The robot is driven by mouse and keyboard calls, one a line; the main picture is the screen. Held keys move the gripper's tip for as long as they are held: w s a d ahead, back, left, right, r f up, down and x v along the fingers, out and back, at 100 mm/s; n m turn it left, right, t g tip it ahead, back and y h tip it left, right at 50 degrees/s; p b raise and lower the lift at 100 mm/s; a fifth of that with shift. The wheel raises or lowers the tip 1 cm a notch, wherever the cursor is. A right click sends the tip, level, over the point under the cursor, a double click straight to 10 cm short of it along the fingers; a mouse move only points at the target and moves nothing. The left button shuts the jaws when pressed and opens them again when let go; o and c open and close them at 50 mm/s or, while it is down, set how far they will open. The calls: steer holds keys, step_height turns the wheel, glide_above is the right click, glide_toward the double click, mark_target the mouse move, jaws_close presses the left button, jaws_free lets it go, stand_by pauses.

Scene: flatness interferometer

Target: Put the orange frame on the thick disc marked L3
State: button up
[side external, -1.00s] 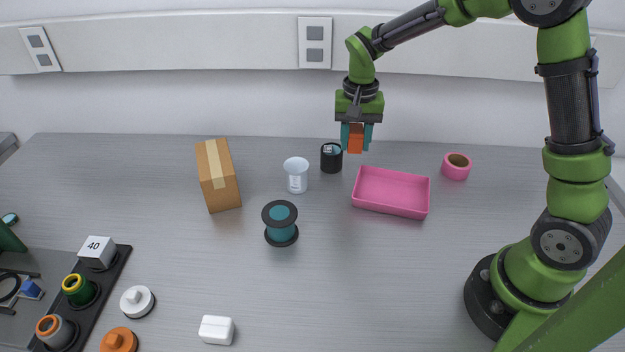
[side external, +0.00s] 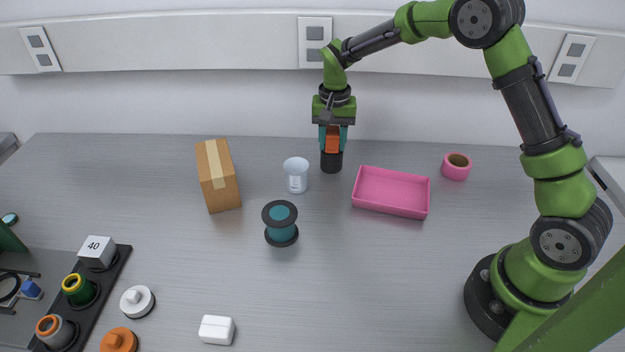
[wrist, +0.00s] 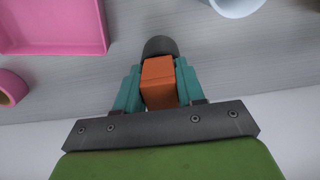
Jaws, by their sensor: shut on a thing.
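The orange frame (side external: 333,143) looks like a small orange block and is held between the teal fingers of my gripper (side external: 333,148). In the wrist view, the orange frame (wrist: 159,82) fills the space between the fingers. My gripper is shut on it and points down over a dark round cylinder (side external: 331,164) at the back of the table. The cylinder (wrist: 159,46) also shows just beyond the fingertips in the wrist view. Its top is mostly hidden now, and I cannot tell whether the frame touches it. I can read no L3 mark on anything.
A white cup (side external: 296,178) stands close left of the cylinder, and a pink tray (side external: 390,211) lies to the right. A teal spool (side external: 281,224), cardboard box (side external: 225,185) and pink tape roll (side external: 456,167) stand nearby. The table's front middle is mostly clear.

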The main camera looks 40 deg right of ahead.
mark_target(333, 133)
steer(key=o, duration=1.1)
steer(key=shift+f, duration=0.15)
step_height(333, 133, up, 12)
steer(key=s+a+r+n+t+y, duration=0.1)
steer(key=s+a+r+n+t, duration=0.15)
steer(key=s+r, duration=0.7)
steer(key=s+a+f+n+t, duration=0.1)
steer(key=s+t, duration=0.1)
steer(key=s, duration=0.6)
steer(key=s+a+f+n+t+y, duration=0.1)
steer(key=s+f+t, duration=0.1)
steer(key=s, duration=0.6)
steer(key=shift+a+t, duration=0.3)
steer(key=shift+t, duration=0.05)
steer(key=shift+w+n, duration=0.1)
steer(key=shift+n, duration=0.15)
